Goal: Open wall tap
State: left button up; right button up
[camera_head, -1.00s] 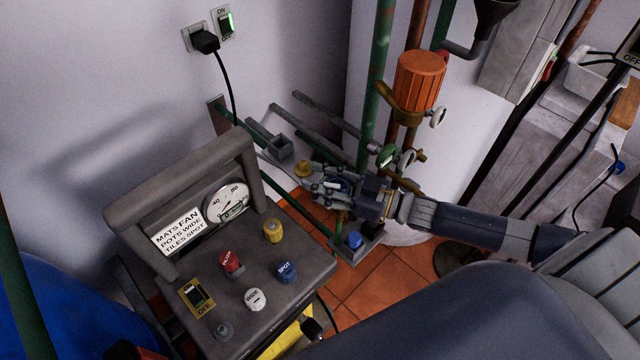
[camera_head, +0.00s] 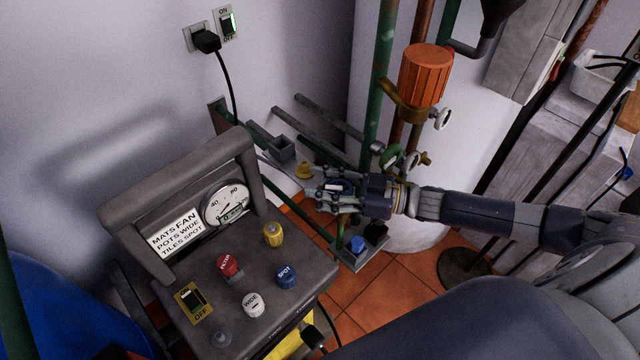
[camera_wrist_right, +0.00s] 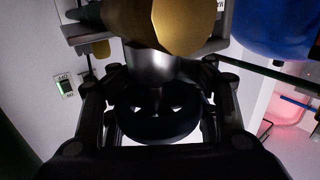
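In the head view my right gripper (camera_head: 325,190) is low by the wall pipes, its fingers pointing left around a small blue handwheel (camera_head: 341,186), which I take for the wall tap. The fingers partly cover it. In the right wrist view a dark round handwheel (camera_wrist_right: 158,128) on a thick stem sits between the two finger sets of my right gripper (camera_wrist_right: 160,115). I cannot tell whether the fingers press on its rim. A brass part (camera_wrist_right: 185,25) shows above it. My left gripper is not in view.
A grey control box (camera_head: 265,260) with coloured knobs stands at the front left. Tiled floor (camera_head: 395,280) shows beneath.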

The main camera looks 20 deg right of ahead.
jog(key=shift+o, duration=1)
jog(key=shift+d, duration=0.15)
jog(key=v, duration=1.2)
jog(key=shift+o, duration=0.3)
